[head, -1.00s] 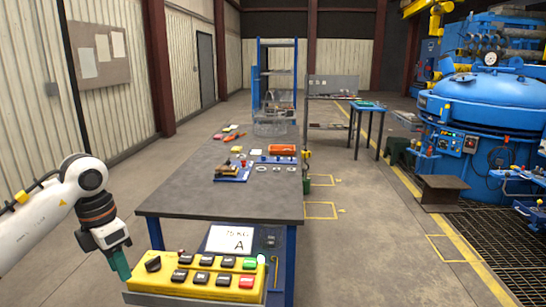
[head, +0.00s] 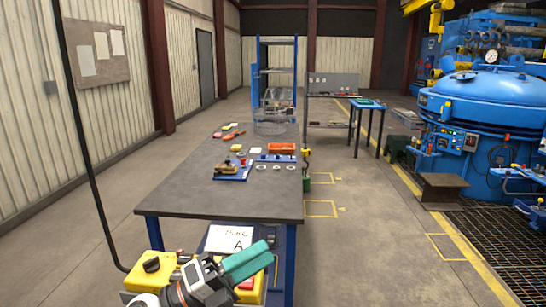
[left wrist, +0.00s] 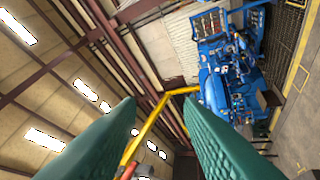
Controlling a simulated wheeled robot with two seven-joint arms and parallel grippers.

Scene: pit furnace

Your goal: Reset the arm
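My left gripper (head: 262,252) is at the bottom of the head view, in front of the yellow button box (head: 155,268), and covers most of its buttons. Its teal fingers point to the right and slightly up. In the left wrist view the two fingers (left wrist: 160,110) stand well apart with nothing between them, so it is open and empty. Behind the fingers that view shows the ceiling, wall and blue furnace. My right gripper is in neither view.
A grey-topped table (head: 190,200) stands just beyond the box, with small parts on its far half. A black cable (head: 90,170) hangs at the left. The blue furnace (head: 490,100) is at the right.

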